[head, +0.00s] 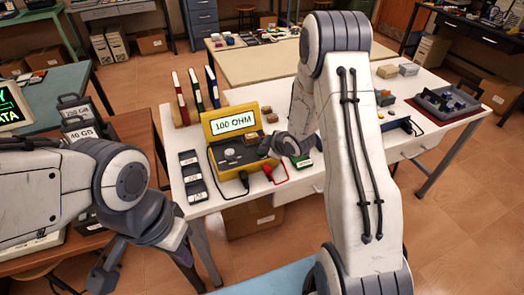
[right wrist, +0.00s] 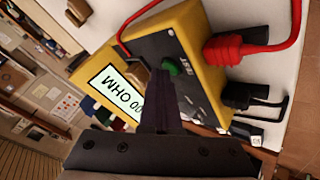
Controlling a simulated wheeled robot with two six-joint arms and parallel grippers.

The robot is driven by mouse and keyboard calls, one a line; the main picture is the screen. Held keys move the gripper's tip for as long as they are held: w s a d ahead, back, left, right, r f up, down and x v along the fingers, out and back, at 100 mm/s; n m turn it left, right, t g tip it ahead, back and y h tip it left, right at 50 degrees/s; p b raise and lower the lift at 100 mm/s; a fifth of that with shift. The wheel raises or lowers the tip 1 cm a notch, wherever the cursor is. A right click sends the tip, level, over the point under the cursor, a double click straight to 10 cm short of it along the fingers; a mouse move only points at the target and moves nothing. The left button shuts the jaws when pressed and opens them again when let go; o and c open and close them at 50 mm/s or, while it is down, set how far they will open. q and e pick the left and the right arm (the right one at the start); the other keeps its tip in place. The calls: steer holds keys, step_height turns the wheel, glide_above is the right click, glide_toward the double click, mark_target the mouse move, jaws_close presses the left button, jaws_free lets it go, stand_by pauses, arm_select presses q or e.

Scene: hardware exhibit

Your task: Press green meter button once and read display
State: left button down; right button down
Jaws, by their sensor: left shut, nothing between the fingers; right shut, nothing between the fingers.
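The yellow meter (head: 213,153) stands on the white table, and its lit display (head: 233,123) reads "100 OHM". The display (right wrist: 112,90) shows upside down and partly covered in the right wrist view. There the green button (right wrist: 173,67) sits on the meter's dark panel beside the word "TEST". My right gripper (right wrist: 155,78) is shut and empty, its fingertips close to the button; I cannot tell whether they touch it. In the head view the right gripper (head: 266,148) is at the meter's right side and hides the button. My left gripper (head: 103,277) is shut and empty, low at the left.
A red plug (right wrist: 222,50) and a black plug (right wrist: 238,95) are in the meter near the button. Books (head: 196,90) stand behind the meter, and a dark tray (head: 190,177) lies to its left.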

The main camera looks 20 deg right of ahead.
steer(key=shift+r+p, duration=0.5)
steer(key=shift+r, duration=0.3)
steer(key=shift+r, duration=0.1)
step_height(320, 180, up, 5)
steer(key=p, duration=0.4)
stand_by(0.5)
